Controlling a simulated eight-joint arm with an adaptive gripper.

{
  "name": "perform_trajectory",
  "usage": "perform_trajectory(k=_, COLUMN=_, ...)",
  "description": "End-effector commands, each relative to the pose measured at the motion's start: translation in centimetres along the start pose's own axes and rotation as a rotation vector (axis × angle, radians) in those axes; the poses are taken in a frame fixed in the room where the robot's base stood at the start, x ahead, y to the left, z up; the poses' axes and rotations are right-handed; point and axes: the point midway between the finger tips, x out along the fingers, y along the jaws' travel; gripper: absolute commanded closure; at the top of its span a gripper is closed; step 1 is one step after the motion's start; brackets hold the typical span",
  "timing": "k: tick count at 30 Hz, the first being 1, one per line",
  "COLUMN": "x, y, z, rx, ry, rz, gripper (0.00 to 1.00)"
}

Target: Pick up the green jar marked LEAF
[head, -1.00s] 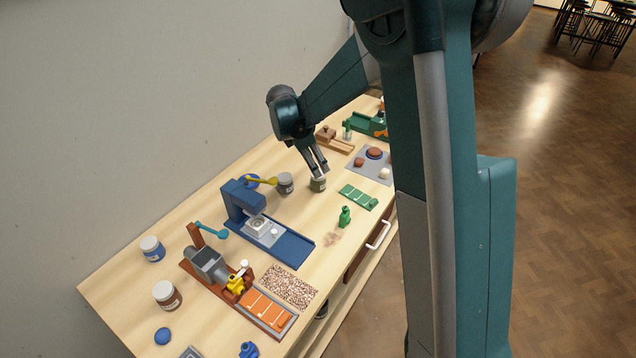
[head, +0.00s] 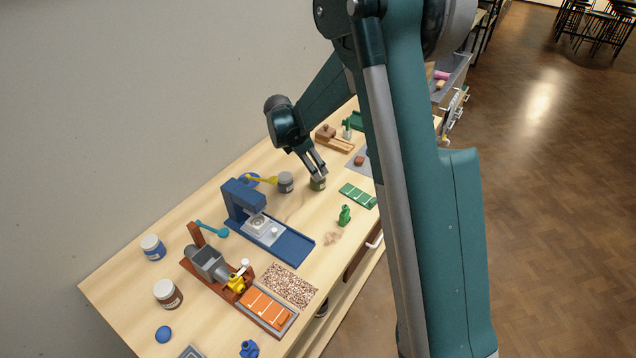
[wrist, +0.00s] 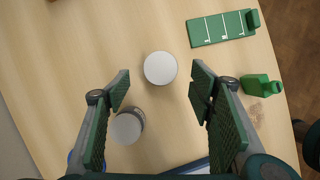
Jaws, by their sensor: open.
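The green jar (head: 318,184) stands upright on the wooden table, and its label is too small to read. In the wrist view the pale round lid of a jar (wrist: 160,68), seemingly the same one, shows from above, between and slightly beyond the fingertips. My gripper (head: 317,174) is just above the green jar, tilted down towards it. In the wrist view my gripper (wrist: 160,86) is open, with clear wood showing between each finger and the lid.
A grey jar (head: 285,182) stands close beside it; in the wrist view this jar (wrist: 127,127) is near the left finger. A blue press (head: 246,205) stands towards the front.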

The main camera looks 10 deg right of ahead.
Motion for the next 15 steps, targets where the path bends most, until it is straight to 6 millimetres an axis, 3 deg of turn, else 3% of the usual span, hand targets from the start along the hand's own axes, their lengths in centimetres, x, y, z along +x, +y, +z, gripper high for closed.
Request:
perform_trajectory(k=5, x=1.02, y=0.02, z=0.03, rx=0.0, ry=0.0, rz=0.0, gripper=0.46)
perform_trajectory(k=15, x=1.12, y=0.01, z=0.03, rx=0.0, ry=0.0, rz=0.0, gripper=0.46)
